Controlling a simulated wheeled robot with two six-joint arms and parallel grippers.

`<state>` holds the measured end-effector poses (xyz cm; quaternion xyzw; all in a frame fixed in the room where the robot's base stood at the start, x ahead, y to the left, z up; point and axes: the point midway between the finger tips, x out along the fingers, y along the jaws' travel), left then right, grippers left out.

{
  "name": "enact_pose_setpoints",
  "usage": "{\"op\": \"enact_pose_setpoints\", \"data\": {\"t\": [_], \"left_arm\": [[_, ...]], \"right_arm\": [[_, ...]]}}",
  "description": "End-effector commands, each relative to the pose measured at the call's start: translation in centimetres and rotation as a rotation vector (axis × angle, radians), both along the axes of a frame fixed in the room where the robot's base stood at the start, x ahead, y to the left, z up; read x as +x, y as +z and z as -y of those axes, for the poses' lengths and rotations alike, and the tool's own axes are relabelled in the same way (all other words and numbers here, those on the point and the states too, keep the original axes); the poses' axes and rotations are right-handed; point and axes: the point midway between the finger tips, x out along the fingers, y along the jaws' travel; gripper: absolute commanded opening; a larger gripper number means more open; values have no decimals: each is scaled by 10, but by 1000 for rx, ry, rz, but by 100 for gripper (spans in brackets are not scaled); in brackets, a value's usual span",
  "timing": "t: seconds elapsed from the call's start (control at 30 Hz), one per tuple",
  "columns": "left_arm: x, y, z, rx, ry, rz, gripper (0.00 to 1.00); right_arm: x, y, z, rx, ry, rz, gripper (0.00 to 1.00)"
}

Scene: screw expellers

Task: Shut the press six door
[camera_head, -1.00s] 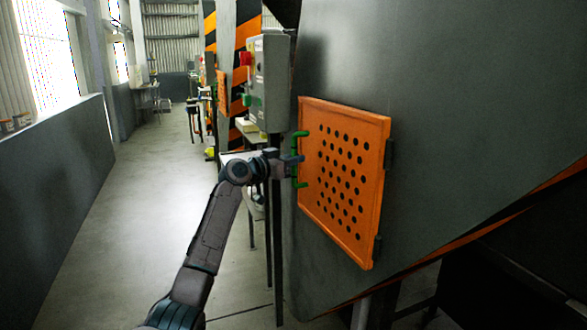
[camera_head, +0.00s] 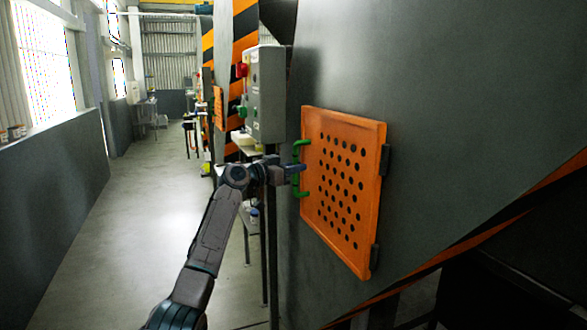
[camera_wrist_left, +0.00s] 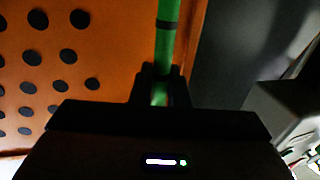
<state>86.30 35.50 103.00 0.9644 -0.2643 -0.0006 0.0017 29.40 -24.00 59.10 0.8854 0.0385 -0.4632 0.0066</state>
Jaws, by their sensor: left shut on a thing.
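The press door (camera_head: 343,190) is an orange panel with rows of dark round holes, set on a dark grey machine wall. Its hinges are on the right edge and a green handle (camera_head: 301,151) is on the left edge. The door looks flush or nearly flush with the wall; a small gap cannot be ruled out. My left gripper (camera_head: 299,168) is at the handle's middle. In the left wrist view its fingers (camera_wrist_left: 160,88) are shut around the green handle bar (camera_wrist_left: 167,42), beside the perforated orange face (camera_wrist_left: 80,50). My right gripper is not in view.
A grey control box (camera_head: 265,92) with a red knob and green button stands on a post left of the door. A clear aisle (camera_head: 150,200) runs along a low grey wall (camera_head: 60,190) at left. Stools and a small table stand farther back.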

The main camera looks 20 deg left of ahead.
Motion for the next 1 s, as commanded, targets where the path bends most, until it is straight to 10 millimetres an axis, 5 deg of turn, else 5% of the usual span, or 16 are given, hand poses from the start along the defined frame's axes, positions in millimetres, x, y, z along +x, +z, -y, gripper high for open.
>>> {"op": "enact_pose_setpoints", "data": {"t": [0.07,0.1,0.2,0.67,1.0], "left_arm": [[1,8,0,-6,4,13,0],[1,9,0,-7,4,13,18],[1,8,1,-6,4,12,32],[-7,2,-5,-2,3,6,32],[-62,2,-38,1,5,8,32]], "right_arm": [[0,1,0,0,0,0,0],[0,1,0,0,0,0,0],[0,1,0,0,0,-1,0],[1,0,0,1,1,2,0],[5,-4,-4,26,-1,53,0]]}}
